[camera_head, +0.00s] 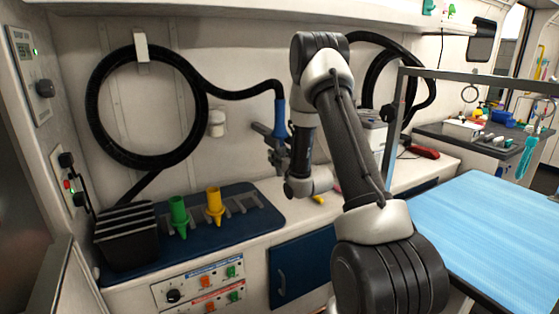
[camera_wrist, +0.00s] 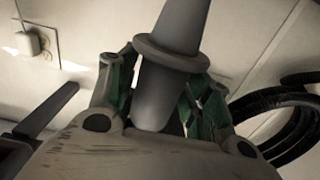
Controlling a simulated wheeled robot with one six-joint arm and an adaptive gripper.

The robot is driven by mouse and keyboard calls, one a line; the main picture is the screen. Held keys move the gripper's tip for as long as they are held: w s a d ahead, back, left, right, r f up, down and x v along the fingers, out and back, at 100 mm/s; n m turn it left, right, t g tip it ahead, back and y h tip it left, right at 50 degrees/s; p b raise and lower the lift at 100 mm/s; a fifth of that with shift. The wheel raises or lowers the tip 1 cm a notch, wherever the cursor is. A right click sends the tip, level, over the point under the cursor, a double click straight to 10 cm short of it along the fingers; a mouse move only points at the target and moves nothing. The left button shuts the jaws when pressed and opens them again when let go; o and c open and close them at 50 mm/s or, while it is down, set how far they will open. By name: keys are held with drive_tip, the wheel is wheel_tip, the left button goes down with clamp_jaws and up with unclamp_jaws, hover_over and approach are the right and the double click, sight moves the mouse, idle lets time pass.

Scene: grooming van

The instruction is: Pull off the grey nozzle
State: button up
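The grey nozzle (camera_wrist: 157,90) fills the middle of the wrist view, with a raised collar around it. It lies between the two green-padded fingers of my gripper (camera_wrist: 164,82), which flank it close to the collar. Small light gaps show beside it, and I cannot tell whether the pads press on it. In the head view, my gripper (camera_head: 275,148) is just below the blue handle (camera_head: 280,117) at the end of the black hose (camera_head: 240,94). There the nozzle (camera_head: 262,130) seems to stick out to the left, partly hidden by my gripper.
A dark blue mat (camera_head: 240,226) on the counter carries a green nozzle (camera_head: 178,214), a yellow nozzle (camera_head: 214,206) and a black ribbed box (camera_head: 127,235). A blue-topped table (camera_head: 490,230) stands at the right. The coiled hose hangs from a wall hook (camera_head: 141,47).

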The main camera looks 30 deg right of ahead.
sight(280, 176)
drive_tip(key=c, duration=0.7)
drive_tip(key=shift+o, duration=0.2)
drive_tip(key=shift+f, duration=0.1)
drive_tip(key=shift+f, duration=2.5)
drive_tip(key=s, duration=0.9)
drive_tip(key=shift+d, duration=0.15)
